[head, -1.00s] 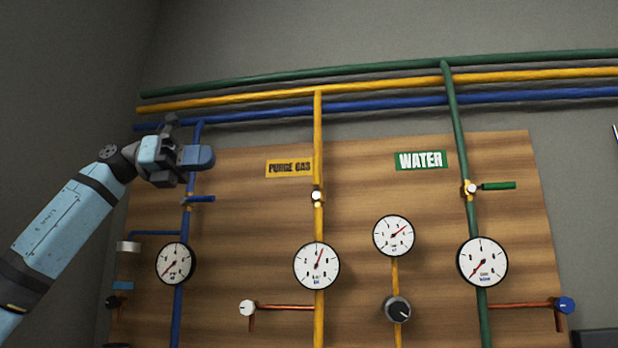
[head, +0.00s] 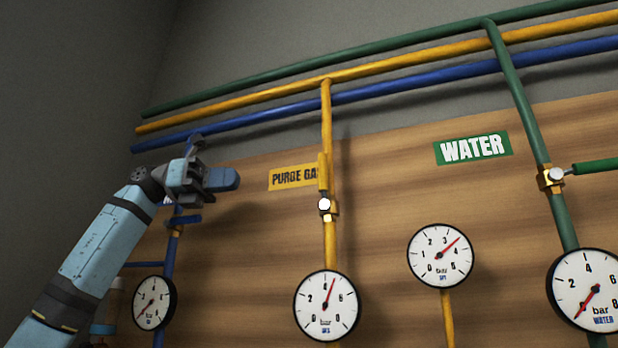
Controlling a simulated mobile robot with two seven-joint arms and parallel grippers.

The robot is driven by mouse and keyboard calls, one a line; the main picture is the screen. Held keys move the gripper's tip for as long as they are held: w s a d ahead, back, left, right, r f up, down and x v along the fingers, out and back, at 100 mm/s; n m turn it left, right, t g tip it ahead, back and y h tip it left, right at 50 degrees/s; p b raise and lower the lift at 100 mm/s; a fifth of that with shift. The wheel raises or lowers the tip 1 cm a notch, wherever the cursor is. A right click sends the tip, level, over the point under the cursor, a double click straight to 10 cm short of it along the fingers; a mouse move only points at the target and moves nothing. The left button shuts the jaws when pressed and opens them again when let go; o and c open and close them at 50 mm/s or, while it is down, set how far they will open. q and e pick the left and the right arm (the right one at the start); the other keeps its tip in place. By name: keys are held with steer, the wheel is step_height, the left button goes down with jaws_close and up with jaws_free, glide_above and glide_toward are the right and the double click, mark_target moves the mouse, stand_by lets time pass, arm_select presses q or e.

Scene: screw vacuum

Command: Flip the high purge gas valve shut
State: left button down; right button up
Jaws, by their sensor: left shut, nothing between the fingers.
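The purge gas valve (head: 325,206) sits on the yellow vertical pipe, beside the yellow PURGE GAS label (head: 292,177). It has a white round hub, and its yellow handle (head: 322,172) points up, in line with the pipe and overlapping the end of the label. My left gripper (head: 222,180) is shut and empty. It shows left of the label and the valve, in front of the top of the blue vertical pipe, apart from the yellow handle. My right gripper is out of view.
A pressure gauge (head: 327,305) is below the valve. Another gauge (head: 440,255) is to its right. A blue valve handle (head: 184,219) is just below my left gripper. A green water valve handle (head: 596,166) sticks out at right. Green, yellow and blue pipes cross above.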

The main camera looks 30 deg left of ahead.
arm_select(q)
steer(key=p, duration=0.3)
glide_toward(323, 179)
steer(key=w+d+r, duration=0.2)
steer(key=w+d, duration=0.1)
steer(key=d, duration=0.2)
steer(key=shift+w+d+f, duration=0.15)
steer(key=shift+w+d, duration=0.15)
steer(key=shift+d, duration=0.05)
steer(key=shift+s, duration=0.15)
